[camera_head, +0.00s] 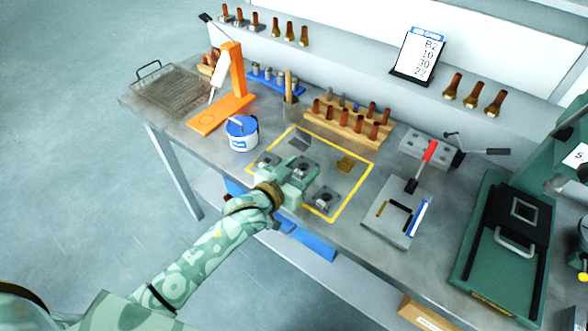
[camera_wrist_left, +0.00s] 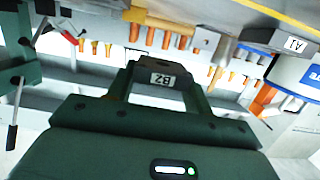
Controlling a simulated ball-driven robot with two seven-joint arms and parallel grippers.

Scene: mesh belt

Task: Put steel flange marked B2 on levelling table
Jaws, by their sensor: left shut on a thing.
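My left gripper (camera_head: 299,180) is over the yellow-outlined area of the bench, shut on a grey steel flange (camera_head: 301,169). In the left wrist view the flange's white label reads B2 (camera_wrist_left: 162,79), and it sits between the two fingers. Its height above the bench is hard to tell. A light grey plate (camera_head: 382,224) with dark bars and a blue-and-white strip stands to the right; it looks like the levelling table. Its top holds no flange. My right gripper is not in view.
In the outlined area are another grey flange (camera_head: 325,199), a brass part (camera_head: 346,164) and a flange marked A1 (camera_wrist_left: 268,38). A red-handled tool (camera_head: 424,160) stands up at the plate's back edge.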

